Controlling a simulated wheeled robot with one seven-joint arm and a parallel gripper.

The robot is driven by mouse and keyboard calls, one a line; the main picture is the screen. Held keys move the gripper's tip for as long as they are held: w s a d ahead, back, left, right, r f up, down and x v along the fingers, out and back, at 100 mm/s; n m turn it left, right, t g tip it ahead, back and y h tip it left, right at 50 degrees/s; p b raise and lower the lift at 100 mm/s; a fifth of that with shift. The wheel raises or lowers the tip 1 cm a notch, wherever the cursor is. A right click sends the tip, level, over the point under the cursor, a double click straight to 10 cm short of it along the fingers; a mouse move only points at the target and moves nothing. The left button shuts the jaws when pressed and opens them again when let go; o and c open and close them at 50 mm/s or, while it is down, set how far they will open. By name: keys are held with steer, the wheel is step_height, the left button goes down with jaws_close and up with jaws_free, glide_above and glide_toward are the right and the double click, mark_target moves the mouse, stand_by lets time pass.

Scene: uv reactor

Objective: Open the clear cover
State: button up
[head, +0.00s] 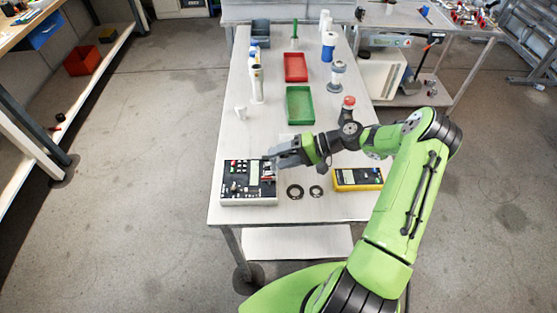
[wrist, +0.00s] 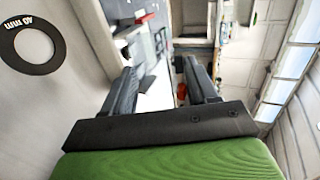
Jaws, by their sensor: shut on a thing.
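A grey-white control box (head: 249,202) with a black panel of switches and knobs stands at the near left of the table in the head view. Part of it shows beyond my fingers in the wrist view. My gripper (head: 272,157) reaches in from the right, with its fingertips at the box's upper right edge. In the wrist view my gripper (wrist: 162,85) has its two fingers some way apart, shut on the clear cover. The cover is see-through and its outline is hard to make out. Its tilt cannot be told.
A yellow multimeter (head: 357,179) and two black rings, one here (head: 295,191), lie right of the box. A green tray (head: 300,105) and a red tray (head: 295,67) lie farther back. A red-topped button (head: 348,102) stands behind my wrist.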

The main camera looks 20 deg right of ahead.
steer(key=shift+s+d+f+t+y+b, duration=0.1)
steer(key=shift+d+f+t+y+b, duration=0.15)
steer(key=shift+y+b, duration=0.5)
steer(key=shift+s+d+f+t+y+b, duration=0.1)
steer(key=shift+d+f+t+y+b, duration=0.1)
steer(key=shift+y+b, duration=0.5)
steer(key=shift+s+d+f+t+y+b, duration=0.15)
steer(key=shift+d+t+y+b, duration=0.1)
steer(key=shift+y+b, duration=0.5)
steer(key=shift+w, duration=0.1)
steer(key=o, duration=1.1)
steer(key=shift+c, duration=0.2)
steer(key=shift+r, duration=0.1)
